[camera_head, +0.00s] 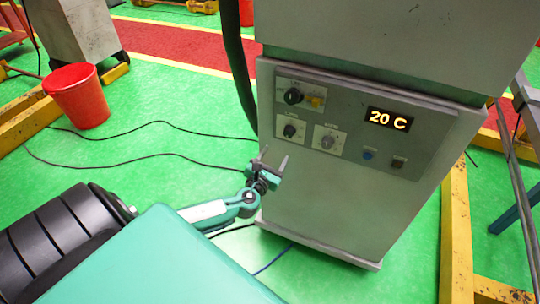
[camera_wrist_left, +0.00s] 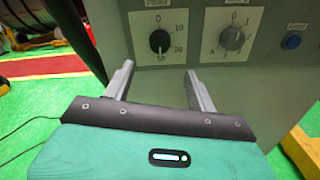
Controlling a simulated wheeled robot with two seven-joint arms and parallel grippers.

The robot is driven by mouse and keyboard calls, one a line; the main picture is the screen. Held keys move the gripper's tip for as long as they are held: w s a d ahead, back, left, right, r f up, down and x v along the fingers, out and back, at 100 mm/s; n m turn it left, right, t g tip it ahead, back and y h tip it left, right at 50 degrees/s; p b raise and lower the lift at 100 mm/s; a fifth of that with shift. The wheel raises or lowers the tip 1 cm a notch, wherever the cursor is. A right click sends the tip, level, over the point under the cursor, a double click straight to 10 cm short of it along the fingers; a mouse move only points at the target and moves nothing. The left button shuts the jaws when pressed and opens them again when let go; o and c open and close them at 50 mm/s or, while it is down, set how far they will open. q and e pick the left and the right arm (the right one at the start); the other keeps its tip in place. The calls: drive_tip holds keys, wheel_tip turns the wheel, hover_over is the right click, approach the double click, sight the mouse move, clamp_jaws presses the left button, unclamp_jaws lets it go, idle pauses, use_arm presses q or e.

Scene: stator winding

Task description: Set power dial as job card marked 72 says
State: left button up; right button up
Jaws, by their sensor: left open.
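A grey cabinet carries a control panel (camera_head: 350,110) with a lit display (camera_head: 390,119) reading "20 C". A black dial (camera_head: 290,130) sits at the panel's lower left, with a grey dial (camera_head: 328,142) to its right. The labels are too blurred to tell which is power. My left gripper (camera_head: 272,163) is open and empty, below and apart from the dials. No job card is visible.
Another black knob (camera_head: 293,96) beside a yellow part is higher on the panel. A blue button (camera_head: 368,155) and a dark button (camera_head: 398,162) are at lower right. A red bucket (camera_head: 78,96) stands left. Cables cross the green floor; a yellow rail (camera_head: 455,235) is right.

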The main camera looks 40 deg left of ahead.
use_arm(q)
drive_tip(key=shift+v, duration=1.55)
